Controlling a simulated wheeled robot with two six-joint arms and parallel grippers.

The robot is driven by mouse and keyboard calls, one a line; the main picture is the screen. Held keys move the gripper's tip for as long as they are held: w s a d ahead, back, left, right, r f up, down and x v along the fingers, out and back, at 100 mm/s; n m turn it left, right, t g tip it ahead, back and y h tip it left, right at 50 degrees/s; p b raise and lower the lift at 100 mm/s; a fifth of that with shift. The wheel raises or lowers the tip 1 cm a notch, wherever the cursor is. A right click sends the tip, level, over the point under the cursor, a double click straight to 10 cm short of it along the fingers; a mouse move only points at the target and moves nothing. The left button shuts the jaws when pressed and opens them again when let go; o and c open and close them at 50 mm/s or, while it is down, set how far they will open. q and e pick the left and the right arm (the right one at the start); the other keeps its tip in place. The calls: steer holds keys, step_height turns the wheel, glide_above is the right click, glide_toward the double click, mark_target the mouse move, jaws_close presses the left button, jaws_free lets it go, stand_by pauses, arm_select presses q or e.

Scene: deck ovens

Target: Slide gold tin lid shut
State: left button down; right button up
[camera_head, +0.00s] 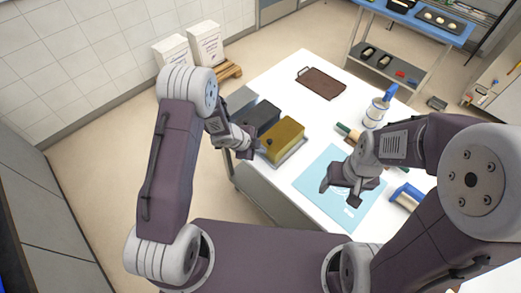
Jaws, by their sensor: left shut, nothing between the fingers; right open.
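The gold tin (284,139) stands on the left part of the white table, with its gold lid on top facing up. A small dark spot, perhaps a knob, shows near the lid's left end. My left gripper (256,150) is shut and empty at the left end of the gold tin; I cannot tell whether it touches it. How far the lid covers the tin is hard to tell at this size. My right gripper (338,188) is open and empty above the light blue mat, well to the right of the tin.
A dark tin (262,115) and a grey tin (240,100) stand beside the gold one. A brown board (321,83) lies at the back. A white tub (375,112) stands right of centre. The light blue mat (325,170) covers the front middle of the table.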

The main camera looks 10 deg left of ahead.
arm_select(q)
steer(key=a+r+n+t+y+b, duration=0.3)
steer(key=a+r+n+b, duration=0.3)
steer(key=b, duration=0.5)
steer(key=s+a+f+n+g+y, duration=0.1)
steer(key=s+a+f+n+g, duration=0.1)
steer(key=s+n, duration=0.4)
steer(key=s+a+f+n+g+y+b, duration=0.1)
steer(key=s+a+f+n+g, duration=0.2)
steer(key=s+n, duration=0.4)
steer(key=s+g, duration=0.1)
steer(key=s, duration=0.4)
steer(key=shift+s+n, duration=0.3)
steer(key=shift+s, duration=0.05)
arm_select(e)
step_height(320, 180, down, 13)
steer(key=w, duration=0.1)
steer(key=shift+d, duration=0.35)
arm_select(q)
steer(key=shift+f, duration=0.1)
